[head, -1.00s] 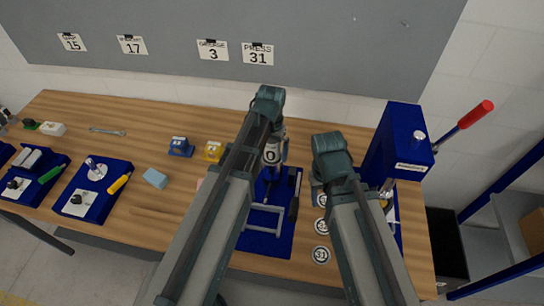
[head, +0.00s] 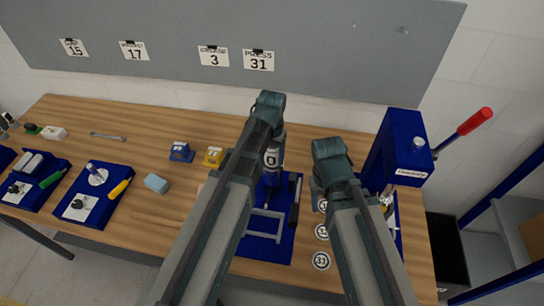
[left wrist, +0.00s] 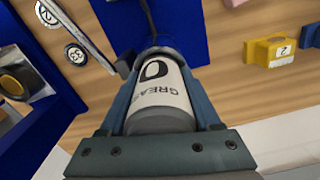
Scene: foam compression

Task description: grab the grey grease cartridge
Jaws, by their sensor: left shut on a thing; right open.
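The grey grease cartridge (head: 271,158) stands above the blue tray (head: 262,248) in the head view, a dark 0 on its pale label. In the left wrist view the cartridge (left wrist: 165,92) lies between my two fingers, and "GREASE" is partly readable. My left gripper (left wrist: 163,85) is shut on it; the fingers are along both sides. In the head view the left arm hides part of the cartridge and gripper. My right gripper (head: 318,190) is open over the tray's right side, mostly hidden behind its own arm.
A blue press (head: 398,155) with a red-tipped lever stands right. Round number labels (head: 321,232) lie beside the tray. Yellow (head: 213,156) and blue (head: 181,151) blocks and a light-blue block (head: 156,183) lie left. Two further trays stand at far left.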

